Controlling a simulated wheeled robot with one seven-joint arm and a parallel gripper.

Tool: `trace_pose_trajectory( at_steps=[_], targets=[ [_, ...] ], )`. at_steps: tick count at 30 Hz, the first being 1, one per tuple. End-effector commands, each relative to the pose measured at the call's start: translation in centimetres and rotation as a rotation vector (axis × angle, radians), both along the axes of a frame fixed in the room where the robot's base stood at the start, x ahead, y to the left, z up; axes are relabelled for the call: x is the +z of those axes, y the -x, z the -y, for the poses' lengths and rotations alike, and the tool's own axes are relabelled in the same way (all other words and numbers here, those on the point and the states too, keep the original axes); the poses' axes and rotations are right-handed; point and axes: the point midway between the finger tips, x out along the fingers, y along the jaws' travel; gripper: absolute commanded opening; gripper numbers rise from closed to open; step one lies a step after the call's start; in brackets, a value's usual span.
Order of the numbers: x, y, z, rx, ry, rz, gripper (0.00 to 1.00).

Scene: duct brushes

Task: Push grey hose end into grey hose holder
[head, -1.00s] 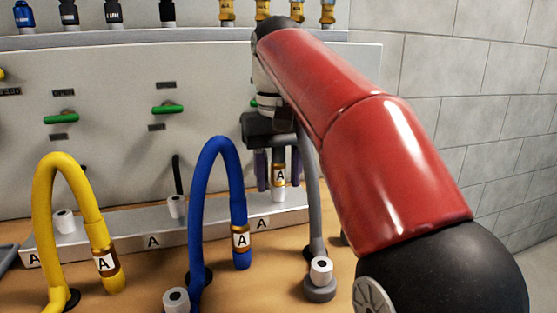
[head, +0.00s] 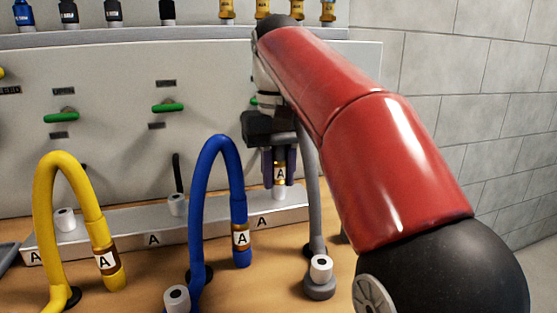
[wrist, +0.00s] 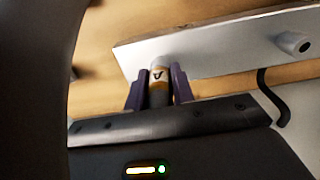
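The grey hose (head: 312,190) rises from the table on the right and arches up behind my arm. Its grey hose end, with a brass collar and white "A" label (head: 280,173), points down over the right part of the metal rail. My gripper (head: 279,182) is closed around this end from above, a dark finger on each side. In the wrist view, the labelled end (wrist: 158,76) sits between the fingertips.
The metal rail (head: 205,218) carries white cylindrical holders (head: 177,204), one also showing in the wrist view (wrist: 294,43). A blue hose (head: 196,210) arches close to the left of my gripper; a yellow hose (head: 45,200) stands farther left. A panel (head: 220,100) rises behind.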

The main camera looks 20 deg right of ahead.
Motion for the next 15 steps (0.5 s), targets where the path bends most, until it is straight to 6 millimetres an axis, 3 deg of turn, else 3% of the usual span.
trace_pose_trajectory(
  at_steps=[5,6,15],
  targets=[
    [-0.75,-0.13,0.09,-0.001,-0.002,-0.018,0.00],
    [-0.75,-0.13,0.09,-0.001,-0.002,-0.018,0.27],
    [-0.76,-0.13,0.10,-0.001,-0.002,-0.018,0.66]
  ],
)
